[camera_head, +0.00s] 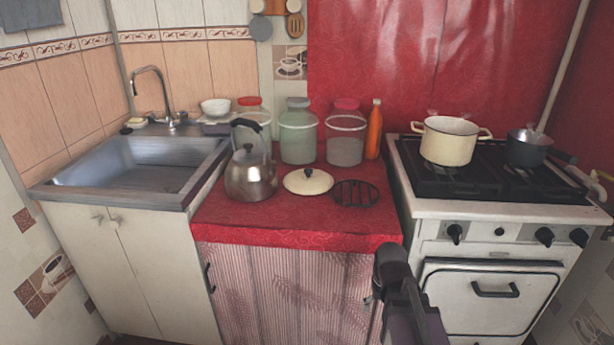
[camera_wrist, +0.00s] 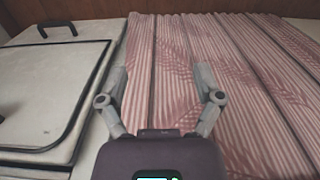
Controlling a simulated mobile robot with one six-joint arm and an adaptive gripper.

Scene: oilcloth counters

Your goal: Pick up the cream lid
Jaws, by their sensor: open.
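The cream lid (camera_head: 308,181) is round with a small dark knob. It lies flat on the red oilcloth counter (camera_head: 270,222), between the kettle and a black trivet, in the head view. My arm shows at the bottom of the head view, in front of the cabinet and below the counter edge; its fingertips are not clear there. In the wrist view my gripper (camera_wrist: 160,85) is open and empty, its two grey fingers apart in front of the striped curtain. The lid is not in the wrist view.
A metal kettle (camera_head: 250,175) stands left of the lid, and the black trivet (camera_head: 356,193) lies right. Jars (camera_head: 298,131) and an orange bottle (camera_head: 374,130) stand behind. The stove (camera_head: 490,185) holds a cream pot (camera_head: 448,141) and a dark saucepan (camera_head: 528,148). A sink (camera_head: 135,163) is at left.

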